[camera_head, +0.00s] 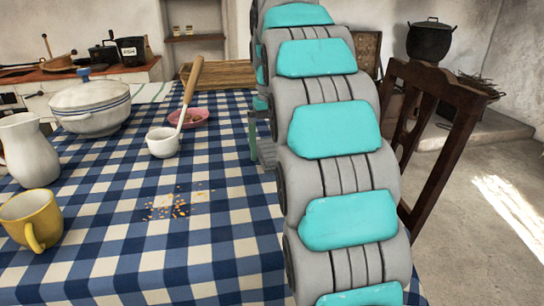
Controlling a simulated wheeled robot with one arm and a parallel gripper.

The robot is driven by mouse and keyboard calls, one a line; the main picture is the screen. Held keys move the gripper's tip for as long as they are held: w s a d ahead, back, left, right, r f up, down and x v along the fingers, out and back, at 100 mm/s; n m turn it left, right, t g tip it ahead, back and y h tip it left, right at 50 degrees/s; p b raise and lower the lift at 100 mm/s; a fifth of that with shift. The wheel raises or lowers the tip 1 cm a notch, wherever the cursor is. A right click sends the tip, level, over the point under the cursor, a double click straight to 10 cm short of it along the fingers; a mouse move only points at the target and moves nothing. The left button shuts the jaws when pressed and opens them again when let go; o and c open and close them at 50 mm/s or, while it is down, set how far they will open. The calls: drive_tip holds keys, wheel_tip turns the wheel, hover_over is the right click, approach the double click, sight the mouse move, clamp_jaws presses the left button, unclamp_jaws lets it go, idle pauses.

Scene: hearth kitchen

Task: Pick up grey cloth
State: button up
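I cannot make out a grey cloth in the head view; my arm hides part of the table's right side. A pale cloth with a green stripe (152,92) lies at the far left of the table, behind the tureen. My gripper (262,148) seems to show only in part, as a small grey-green piece at the left edge of my arm, low over the table. The arm covers the rest, and I cannot see its fingertips clearly or anything held.
The blue checked table (120,255) holds a lidded tureen (92,108), white jug (30,150), yellow mug (32,218), small white bowl (162,143), pink dish (188,118) and scattered crumbs (172,206). A wooden chair (440,130) stands right. The table's near middle is clear.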

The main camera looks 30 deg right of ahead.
sight(271, 150)
drive_tip(key=c, duration=1.1)
drive_tip(key=shift+r, duration=0.1)
drive_tip(key=shift+r, duration=0.75)
wheel_tip(271, 150, up, 2)
drive_tip(key=shift+r+p, duration=0.1)
drive_tip(key=shift+p, duration=0.7)
drive_tip(key=shift+s+a, duration=0.2)
drive_tip(key=shift+a, duration=0.05)
drive_tip(key=s+a, duration=0.3)
drive_tip(key=a, duration=0.1)
drive_tip(key=s+a+b, duration=0.1)
drive_tip(key=s+a, duration=0.2)
drive_tip(key=a, duration=0.1)
drive_tip(key=s+a+r+b, duration=0.1)
drive_tip(key=s+a, duration=0.2)
drive_tip(key=a, duration=0.1)
drive_tip(key=shift+s+a+r, duration=0.1)
drive_tip(key=shift+a, duration=0.1)
